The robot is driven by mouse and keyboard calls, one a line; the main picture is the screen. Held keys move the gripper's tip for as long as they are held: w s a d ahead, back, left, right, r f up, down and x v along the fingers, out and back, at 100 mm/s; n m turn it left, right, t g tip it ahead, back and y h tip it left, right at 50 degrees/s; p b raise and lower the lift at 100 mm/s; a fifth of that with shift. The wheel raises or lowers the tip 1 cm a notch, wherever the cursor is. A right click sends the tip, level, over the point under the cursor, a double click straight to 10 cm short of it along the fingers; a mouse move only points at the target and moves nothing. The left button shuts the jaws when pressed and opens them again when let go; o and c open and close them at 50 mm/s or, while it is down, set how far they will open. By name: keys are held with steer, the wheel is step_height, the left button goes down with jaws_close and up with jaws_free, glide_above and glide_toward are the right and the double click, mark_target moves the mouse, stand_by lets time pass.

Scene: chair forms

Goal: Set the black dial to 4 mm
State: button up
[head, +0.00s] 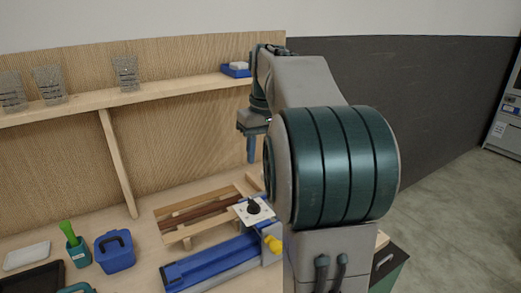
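The black dial (254,206) sits on a white plate (243,215) at the right end of a blue fixture (205,265) on the bench. Its scale marks are too small to read, so its setting cannot be told. My gripper (251,160) hangs above and behind the dial, pointing down and apart from it. Its fingers overlap in this view, so whether it is open or shut cannot be told. My arm's large dark green link hides the area right of the dial.
A yellow knob (272,244) stands by the fixture's right end. A wooden rack (195,215) lies behind. A blue caddy (115,250), a green-handled tool in a cup (75,248) and a dark tray (35,279) stand left. A shelf (150,94) runs above.

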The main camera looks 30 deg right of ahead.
mark_target(255, 203)
stand_by(0.3)
steer(key=b, duration=0.2)
steer(key=a+f+b, duration=0.1)
steer(key=b, duration=0.2)
steer(key=shift+w+f+n+g, duration=0.2)
steer(key=shift+w+n+g, duration=0.05)
steer(key=shift+n+g, duration=0.05)
step_height(255, 203, down, 13)
steer(key=shift+a+f+b, duration=0.15)
steer(key=shift+b, duration=0.4)
steer(key=shift+h, duration=0.3)
jaws_close()
